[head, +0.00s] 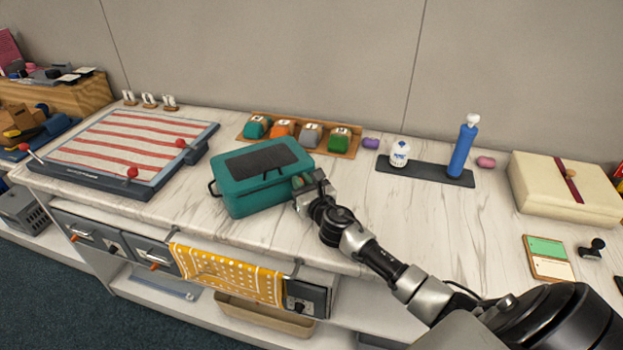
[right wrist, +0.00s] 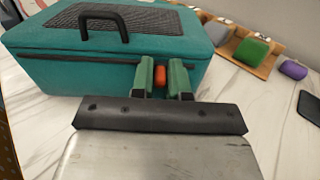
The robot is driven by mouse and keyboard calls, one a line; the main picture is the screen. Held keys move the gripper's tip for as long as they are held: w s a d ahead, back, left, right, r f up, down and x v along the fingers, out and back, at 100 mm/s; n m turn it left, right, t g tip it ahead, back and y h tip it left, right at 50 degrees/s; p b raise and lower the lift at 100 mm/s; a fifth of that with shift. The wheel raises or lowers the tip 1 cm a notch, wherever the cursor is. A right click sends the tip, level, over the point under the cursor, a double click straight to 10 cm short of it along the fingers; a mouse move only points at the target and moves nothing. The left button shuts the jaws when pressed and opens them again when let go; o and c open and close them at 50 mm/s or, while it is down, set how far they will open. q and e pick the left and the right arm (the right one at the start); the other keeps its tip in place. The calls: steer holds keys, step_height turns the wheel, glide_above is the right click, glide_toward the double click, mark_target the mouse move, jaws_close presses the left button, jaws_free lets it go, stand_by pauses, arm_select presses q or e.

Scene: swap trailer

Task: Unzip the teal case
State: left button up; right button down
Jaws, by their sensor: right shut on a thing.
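The teal case (head: 255,193) stands shut on the marble counter, with a dark textured panel on its lid. My right gripper (head: 304,181) is at the right end of the case. In the right wrist view my right gripper's green fingers (right wrist: 162,76) are shut on a small orange zipper pull (right wrist: 160,77) beside the case's seam. The head view does not show the pull clearly. My left gripper is in neither view.
A wooden tray (head: 352,148) with several coloured blocks stands close behind the case. A striped board (head: 125,150) lies to its left. A blue pump bottle (head: 463,150) and a cream box (head: 560,185) stand to the right. A yellow dotted towel (head: 228,274) hangs below the counter edge. Counter right of my gripper is mostly clear.

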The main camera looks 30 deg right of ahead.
mark_target(239, 197)
steer(key=a, duration=1)
steer(key=w+a+p, duration=0.1)
steer(key=a, duration=0.4)
steer(key=shift+w+a, duration=0.1)
steer(key=shift+a, duration=0.1)
steer(key=c, duration=1.2)
jaws_free()
steer(key=shift+a, duration=0.1)
steer(key=s, duration=1)
steer(key=shift+s+a, duration=0.35)
steer(key=shift+a, duration=0.05)
